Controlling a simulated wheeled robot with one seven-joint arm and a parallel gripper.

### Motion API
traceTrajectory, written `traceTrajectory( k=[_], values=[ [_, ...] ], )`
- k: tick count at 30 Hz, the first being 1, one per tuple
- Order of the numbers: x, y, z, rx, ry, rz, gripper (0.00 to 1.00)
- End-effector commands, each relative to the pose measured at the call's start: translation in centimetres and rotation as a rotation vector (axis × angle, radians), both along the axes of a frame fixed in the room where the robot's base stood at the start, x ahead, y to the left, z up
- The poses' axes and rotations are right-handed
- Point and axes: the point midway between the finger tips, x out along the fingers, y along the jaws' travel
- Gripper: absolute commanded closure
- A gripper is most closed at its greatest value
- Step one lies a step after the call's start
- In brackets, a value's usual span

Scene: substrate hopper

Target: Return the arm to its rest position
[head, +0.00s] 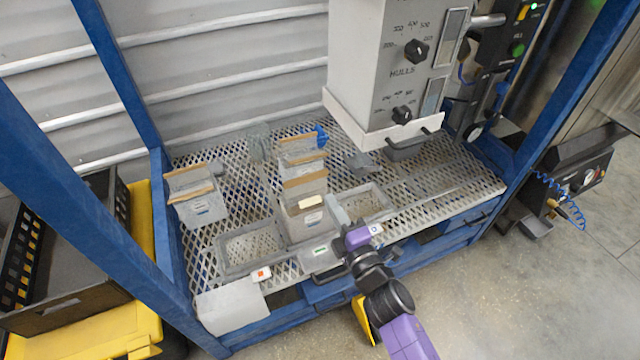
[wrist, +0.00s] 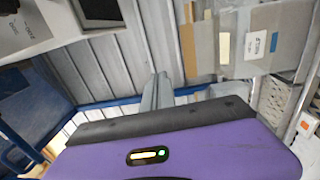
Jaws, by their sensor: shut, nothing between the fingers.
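My arm (head: 388,300) reaches in from the lower right of the head view, with black joints and purple covers. My gripper (head: 336,208) is shut and empty above the front part of the mesh bench, just right of the front box in the middle. In the wrist view my gripper (wrist: 157,88) shows as closed grey fingers beyond the purple hand, with nothing between them. The hand hides part of the bench's front edge.
The mesh bench (head: 440,182) holds several grey boxes, including a middle one (head: 305,222) and a left one (head: 200,208). The grey hopper (head: 385,70) hangs at the back right. Blue posts (head: 115,75) frame the bench. Open floor (head: 480,290) lies at the lower right.

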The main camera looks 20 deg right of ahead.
Motion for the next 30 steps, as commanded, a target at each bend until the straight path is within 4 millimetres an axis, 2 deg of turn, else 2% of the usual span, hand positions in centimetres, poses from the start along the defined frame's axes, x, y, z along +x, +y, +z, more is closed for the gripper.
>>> traceTrajectory(
  k=[8,11,14,16,23,30],
  values=[
    [-0.2,0.0,0.1,0.010,-0.001,0.001,1.00],
    [-0.2,0.0,0.1,0.068,0.000,0.003,1.00],
    [-0.2,-0.1,2.6,0.213,-0.040,0.015,1.00],
    [-1.9,-0.1,3.8,0.359,-0.057,0.028,1.00],
    [-8.8,0.2,4.6,0.704,-0.044,0.056,1.00],
    [-18.3,0.6,5.4,1.064,0.015,0.055,1.00]
  ],
)
